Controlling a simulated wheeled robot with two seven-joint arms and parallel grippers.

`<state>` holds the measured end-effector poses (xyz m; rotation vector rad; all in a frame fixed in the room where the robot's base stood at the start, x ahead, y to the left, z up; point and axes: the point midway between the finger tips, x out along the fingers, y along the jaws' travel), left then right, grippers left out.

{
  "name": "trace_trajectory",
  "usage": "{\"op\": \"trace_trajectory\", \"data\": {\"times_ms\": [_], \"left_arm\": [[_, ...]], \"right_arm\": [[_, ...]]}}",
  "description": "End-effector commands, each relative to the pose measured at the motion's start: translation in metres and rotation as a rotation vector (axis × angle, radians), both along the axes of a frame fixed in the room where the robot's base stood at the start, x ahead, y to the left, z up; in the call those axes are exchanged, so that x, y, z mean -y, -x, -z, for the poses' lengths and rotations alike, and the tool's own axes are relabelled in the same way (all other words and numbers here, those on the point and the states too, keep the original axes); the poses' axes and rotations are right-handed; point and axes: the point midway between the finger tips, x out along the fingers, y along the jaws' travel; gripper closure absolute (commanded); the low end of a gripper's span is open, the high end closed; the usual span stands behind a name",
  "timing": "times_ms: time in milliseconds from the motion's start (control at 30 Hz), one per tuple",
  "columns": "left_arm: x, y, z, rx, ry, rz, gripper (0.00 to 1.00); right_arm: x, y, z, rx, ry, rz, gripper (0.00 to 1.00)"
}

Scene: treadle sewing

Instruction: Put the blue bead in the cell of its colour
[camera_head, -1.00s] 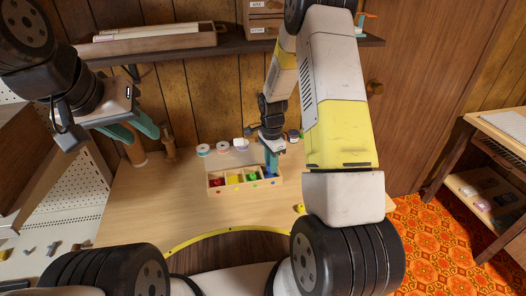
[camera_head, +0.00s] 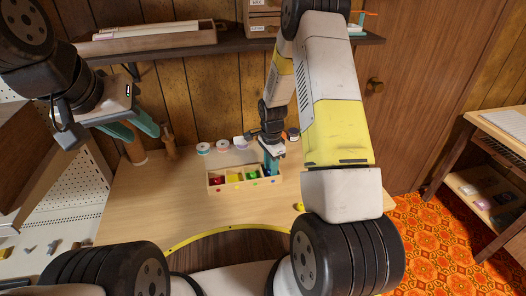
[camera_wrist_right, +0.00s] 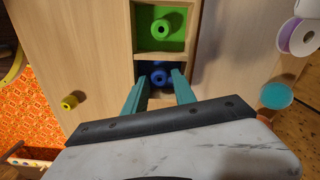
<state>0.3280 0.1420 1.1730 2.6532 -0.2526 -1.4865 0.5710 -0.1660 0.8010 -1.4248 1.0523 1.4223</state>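The blue bead (camera_wrist_right: 160,77) sits in the blue-lined cell at the end of the wooden tray (camera_head: 216,189), seen in the right wrist view. My right gripper (camera_wrist_right: 157,88) is open, with its teal fingers at either side of the bead and visible gaps between. In the head view my right gripper (camera_head: 271,169) points down at the tray's right end and hides most of that cell. A green bead (camera_wrist_right: 161,29) lies in the neighbouring green cell. My left gripper (camera_head: 146,134) is open and empty, raised at the left.
A yellow bead (camera_wrist_right: 69,102) lies loose on the table to the right of the tray in the head view. Red (camera_head: 217,181) and yellow (camera_head: 235,177) cells fill the tray's left part. Several tape rolls (camera_head: 203,148) stand behind it.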

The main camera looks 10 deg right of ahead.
Motion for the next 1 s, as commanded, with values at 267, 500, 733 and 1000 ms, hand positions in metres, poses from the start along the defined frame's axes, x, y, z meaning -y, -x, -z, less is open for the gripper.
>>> {"op": "trace_trajectory", "data": {"times_ms": [267, 500, 733, 1000], "left_arm": [[0.000, 0.000, 0.000, 0.000, 0.000, 0.000, 0.64], [0.000, 0.000, 0.000, 0.000, 0.000, 0.000, 0.64], [0.000, 0.000, 0.000, 0.000, 0.000, 0.000, 0.64], [0.000, 0.000, 0.000, 0.000, 0.000, 0.000, 0.64]], "right_arm": [[0.000, 0.000, -0.004, 0.001, 0.000, -0.001, 0.68], [0.000, -0.002, -0.043, 0.006, 0.000, 0.000, 0.68], [0.000, -0.001, -0.095, 0.006, 0.000, 0.000, 0.68], [0.000, 0.000, -0.129, 0.003, -0.001, -0.001, 0.68]]}}
